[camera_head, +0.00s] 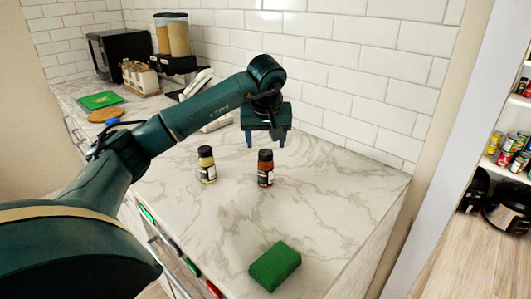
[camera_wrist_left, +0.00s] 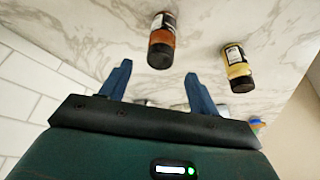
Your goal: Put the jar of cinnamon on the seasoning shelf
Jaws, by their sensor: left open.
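A reddish-brown jar with a black cap and dark label (camera_head: 265,169), probably the cinnamon, stands upright on the marble counter (camera_head: 325,215); its label is too small to read. A similar jar with yellow contents (camera_head: 207,166) stands to its left. My left gripper (camera_head: 266,142) is open and empty, just behind and above the reddish-brown jar. In the left wrist view, the reddish-brown jar (camera_wrist_left: 162,42) lies ahead of the open fingers (camera_wrist_left: 158,68), roughly between them, and the yellow jar (camera_wrist_left: 238,70) is off to the right. I cannot identify a seasoning shelf. My right gripper is not in view.
A green block (camera_head: 275,266) lies near the counter's front edge. White shelves with cans (camera_head: 511,150) stand at the far right, above dark appliances. A black microwave (camera_head: 120,55) and cereal dispensers (camera_head: 172,37) are at the back left. A tiled wall is behind the gripper.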

